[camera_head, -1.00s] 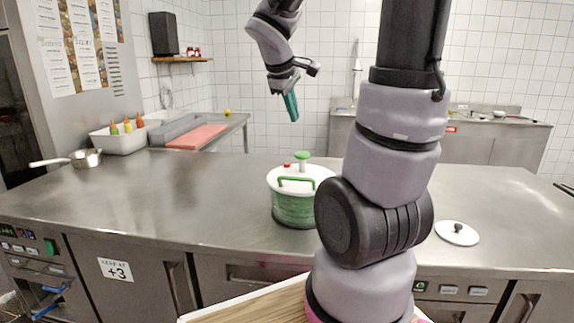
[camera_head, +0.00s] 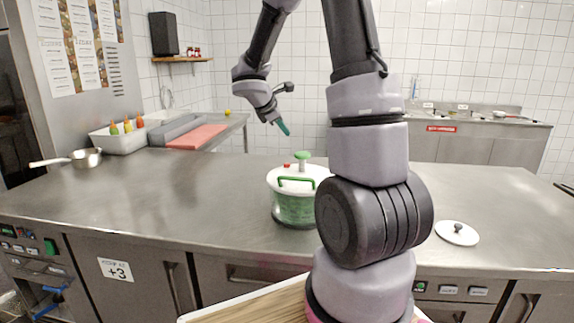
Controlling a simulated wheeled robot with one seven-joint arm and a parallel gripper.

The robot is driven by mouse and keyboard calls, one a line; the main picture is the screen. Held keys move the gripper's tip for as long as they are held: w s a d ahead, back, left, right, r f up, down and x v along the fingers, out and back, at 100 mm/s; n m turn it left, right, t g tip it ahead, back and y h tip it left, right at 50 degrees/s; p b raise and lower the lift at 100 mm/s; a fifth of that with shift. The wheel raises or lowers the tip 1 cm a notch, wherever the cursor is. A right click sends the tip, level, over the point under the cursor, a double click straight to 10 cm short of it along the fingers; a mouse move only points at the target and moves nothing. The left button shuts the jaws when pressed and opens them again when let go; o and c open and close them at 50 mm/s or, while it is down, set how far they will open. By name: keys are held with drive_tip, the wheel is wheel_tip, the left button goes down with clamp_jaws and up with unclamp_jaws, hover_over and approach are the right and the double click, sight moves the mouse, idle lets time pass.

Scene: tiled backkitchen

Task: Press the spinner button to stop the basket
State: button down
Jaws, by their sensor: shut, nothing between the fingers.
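The salad spinner (camera_head: 295,213) stands upright on the steel counter, with a white lid, a green handle and a see-through bowl with green inside. A green knob (camera_head: 303,157) rises from the lid's top. A small red button (camera_head: 287,166) sits on the lid to the left of the knob. My gripper (camera_head: 285,129) is shut and empty, its green fingertips pointing down and right, above the spinner and apart from it. My arm covers the spinner's right edge. I cannot tell whether the basket turns.
The steel counter (camera_head: 150,200) is clear left of the spinner. A saucepan (camera_head: 84,158) stands at its far left. A white lid with a black knob (camera_head: 457,233) lies to the right. Behind are a red board (camera_head: 197,137) and a tub of bottles (camera_head: 118,136).

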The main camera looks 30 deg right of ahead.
hover_over(284, 168)
drive_tip(key=shift+w+d+f, duration=0.1)
drive_tip(key=shift+f, duration=1.95)
drive_tip(key=shift+w+d+f, duration=0.1)
drive_tip(key=shift+f, duration=1.95)
drive_tip(key=shift+f, duration=0.1)
drive_tip(key=shift+f, duration=0.3)
drive_tip(key=shift+f, duration=0.5)
drive_tip(key=shift+r, duration=0.95)
drive_tip(key=shift+r, duration=0.1)
drive_tip(key=shift+r, duration=2.4)
